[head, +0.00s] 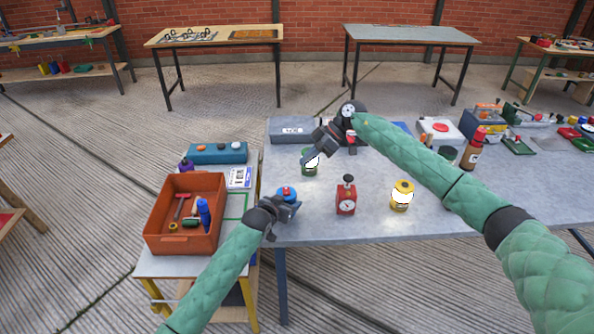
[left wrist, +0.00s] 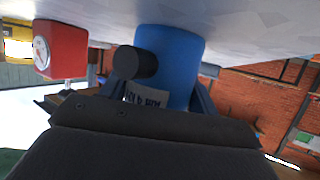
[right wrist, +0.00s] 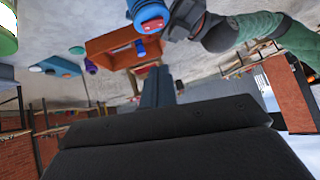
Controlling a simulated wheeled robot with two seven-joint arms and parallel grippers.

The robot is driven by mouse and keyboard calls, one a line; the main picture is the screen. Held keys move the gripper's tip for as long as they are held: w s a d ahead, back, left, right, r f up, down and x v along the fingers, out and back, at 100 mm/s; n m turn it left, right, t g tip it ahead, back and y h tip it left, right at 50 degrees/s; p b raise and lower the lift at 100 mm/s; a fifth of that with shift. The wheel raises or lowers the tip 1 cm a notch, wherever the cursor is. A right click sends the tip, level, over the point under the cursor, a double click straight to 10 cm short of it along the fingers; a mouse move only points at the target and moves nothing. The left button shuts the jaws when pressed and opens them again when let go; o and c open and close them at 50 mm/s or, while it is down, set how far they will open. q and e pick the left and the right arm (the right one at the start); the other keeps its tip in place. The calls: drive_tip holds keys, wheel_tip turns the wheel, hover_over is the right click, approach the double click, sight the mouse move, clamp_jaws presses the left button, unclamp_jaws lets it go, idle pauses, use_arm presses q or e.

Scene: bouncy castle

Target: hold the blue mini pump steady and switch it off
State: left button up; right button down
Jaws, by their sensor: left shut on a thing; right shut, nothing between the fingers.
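The blue mini pump (head: 287,192) stands near the front left corner of the grey table, with a red part on its top. My left gripper (head: 284,206) is shut on its body. In the left wrist view the blue body (left wrist: 172,52) sits between the fingers, with a black round side part and a partly hidden white label. My right gripper (head: 308,158) is above the table, behind and to the right of the pump, apart from it. In the right wrist view its fingers (right wrist: 157,82) are together and empty, and the pump's red top (right wrist: 152,24) shows beyond them.
A red box with a dial (head: 346,200) and a yellow can (head: 402,196) stand right of the pump. A green can (head: 310,168) is close by my right gripper. An orange bin (head: 160,238) with tools is on the left side table.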

drive_tip(key=shift+v, duration=1.3)
drive_tip(key=shift+r, duration=0.1)
use_arm(q)
drive_tip(key=o, duration=1.4)
drive_tip(key=shift+s, duration=0.1)
